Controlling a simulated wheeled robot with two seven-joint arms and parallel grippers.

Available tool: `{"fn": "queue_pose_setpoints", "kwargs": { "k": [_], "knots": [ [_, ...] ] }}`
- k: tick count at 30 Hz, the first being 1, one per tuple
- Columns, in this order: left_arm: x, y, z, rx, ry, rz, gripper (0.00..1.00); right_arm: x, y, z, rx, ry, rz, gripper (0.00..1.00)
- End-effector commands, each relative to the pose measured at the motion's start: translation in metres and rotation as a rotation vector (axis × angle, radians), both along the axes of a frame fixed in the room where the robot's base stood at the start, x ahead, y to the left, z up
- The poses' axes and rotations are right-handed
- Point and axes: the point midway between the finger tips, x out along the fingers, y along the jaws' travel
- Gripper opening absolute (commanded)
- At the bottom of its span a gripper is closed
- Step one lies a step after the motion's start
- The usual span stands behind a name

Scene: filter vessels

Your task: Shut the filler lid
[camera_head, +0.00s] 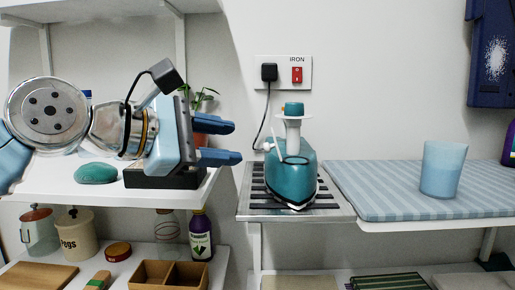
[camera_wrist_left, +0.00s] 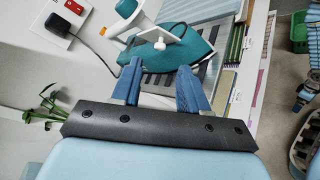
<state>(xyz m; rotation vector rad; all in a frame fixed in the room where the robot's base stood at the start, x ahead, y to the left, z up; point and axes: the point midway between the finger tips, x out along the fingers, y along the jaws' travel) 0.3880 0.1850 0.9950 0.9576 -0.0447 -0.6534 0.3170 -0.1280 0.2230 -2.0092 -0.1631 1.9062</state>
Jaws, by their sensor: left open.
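A teal iron (camera_head: 290,182) rests on a slotted metal stand, with a white stem and a teal-and-orange knob (camera_head: 293,109) above it. A small white piece (camera_head: 268,146) sticks out at its upper left, and a pale ring lies on its top; I cannot tell for sure which part is the filler lid. The iron also shows in the left wrist view (camera_wrist_left: 188,48), beyond my fingertips. My left gripper (camera_head: 237,142) is open and empty, left of the iron and apart from it. Its blue fingers also show in the left wrist view (camera_wrist_left: 160,68). My right gripper is out of view.
The iron's cord runs up to a wall socket (camera_head: 283,72). A potted plant (camera_head: 203,100) stands behind my left gripper. A green stone-like object (camera_head: 96,173) lies on the left shelf.

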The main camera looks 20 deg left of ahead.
Motion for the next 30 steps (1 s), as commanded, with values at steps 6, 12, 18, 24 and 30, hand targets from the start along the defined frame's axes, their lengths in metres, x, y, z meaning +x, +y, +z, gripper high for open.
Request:
{"fn": "queue_pose_setpoints", "kwargs": {
  "k": [6,12,18,24,30],
  "knots": [
    [0.037,-0.025,-0.012,0.001,0.001,-0.001,0.44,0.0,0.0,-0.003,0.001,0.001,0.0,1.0],
    [0.053,-0.035,-0.016,0.001,-0.001,0.0,0.44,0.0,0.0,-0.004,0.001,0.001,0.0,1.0],
    [0.056,-0.037,-0.017,0.0,0.0,0.001,0.44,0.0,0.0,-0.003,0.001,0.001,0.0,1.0],
    [0.055,-0.036,-0.017,0.0,0.0,0.001,0.31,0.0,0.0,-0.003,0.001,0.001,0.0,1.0],
    [0.055,-0.036,-0.017,0.0,0.0,0.001,0.01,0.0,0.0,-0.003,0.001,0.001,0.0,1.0]
  ]
}}
